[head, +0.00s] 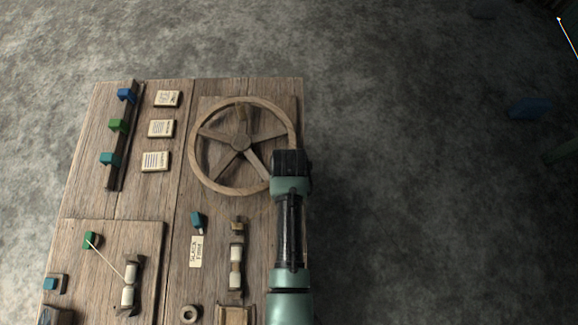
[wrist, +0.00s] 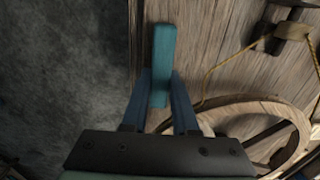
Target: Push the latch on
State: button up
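A teal bar (wrist: 162,60), which looks like the latch, stands at the edge of the wooden board in the wrist view. My gripper (wrist: 161,85) has its two blue fingers on either side of this bar, close to it. I cannot tell whether they press on it or leave a small gap. In the head view my gripper (head: 291,158) is over the lower right rim of the wheel, at the board's right edge. The bar does not show there; my arm may be hiding it.
A spoked wooden wheel (head: 196,135) lies beside my gripper. Colored sliders (head: 117,125), small plaques (head: 160,129) and spools (head: 236,266) stand on the wooden board (head: 215,88). A yellow cord (wrist: 230,62) runs near the bar. Bare grey floor (head: 420,180) lies to the right.

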grip_shut()
dwell(0.9)
jog(key=shift+a+r+n+p, duration=0.1)
jog(key=shift+n+p, duration=0.2)
jog(key=shift+a+r+n+p, duration=0.1)
jog(key=shift+a+n+p, duration=0.5)
jog(key=shift+n+p, duration=0.55)
jog(key=shift+s+a+n+p, duration=0.15)
jog(key=shift+a+n+p, duration=0.15)
jog(key=shift+n, duration=0.4)
jog(key=shift+s+a+n+p, duration=0.1)
jog(key=shift+a+n+p, duration=0.1)
jog(key=shift+n+p, duration=0.4)
jog(key=shift+s+a+n+p, duration=0.15)
jog(key=shift+a+n, duration=0.1)
jog(key=shift+n, duration=0.6)
jog(key=shift+a, duration=0.1)
jog(key=o, duration=0.7)
grip_release()
jog(key=shift+f, duration=0.2)
jog(key=shift+r, duration=0.1)
